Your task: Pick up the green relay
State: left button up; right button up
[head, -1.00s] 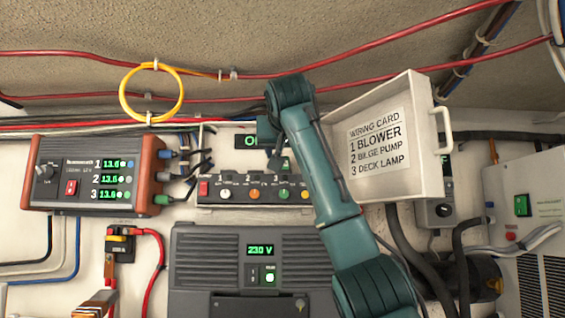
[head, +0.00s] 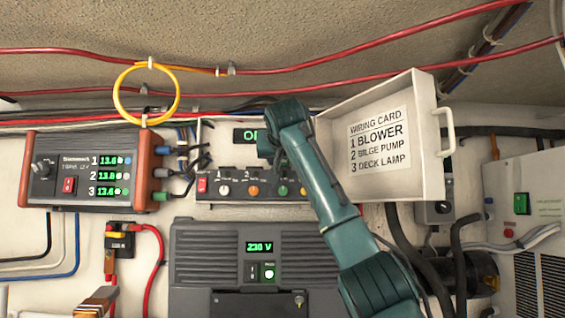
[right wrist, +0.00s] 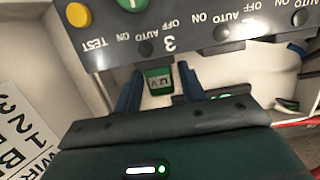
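The green relay (right wrist: 159,82) shows in the right wrist view as a small green block with a pale label. It sits below the switch panel edge, between the two blue fingers of my right gripper (right wrist: 160,74). The fingers stand apart, one on each side, with a narrow gap seeming to show beside the relay. In the head view my right wrist covers the relay and the fingertips, inside the open white box (head: 222,130).
The switch panel (head: 240,186) with coloured knobs runs along the box's front. The open lid (head: 395,185) with a wiring card stands right of my right arm. A grey 230 V unit (head: 205,262) is below, and a display unit (head: 90,165) is left.

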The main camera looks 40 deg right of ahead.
jog(key=c, duration=0.8)
jog(key=shift+r, duration=0.1)
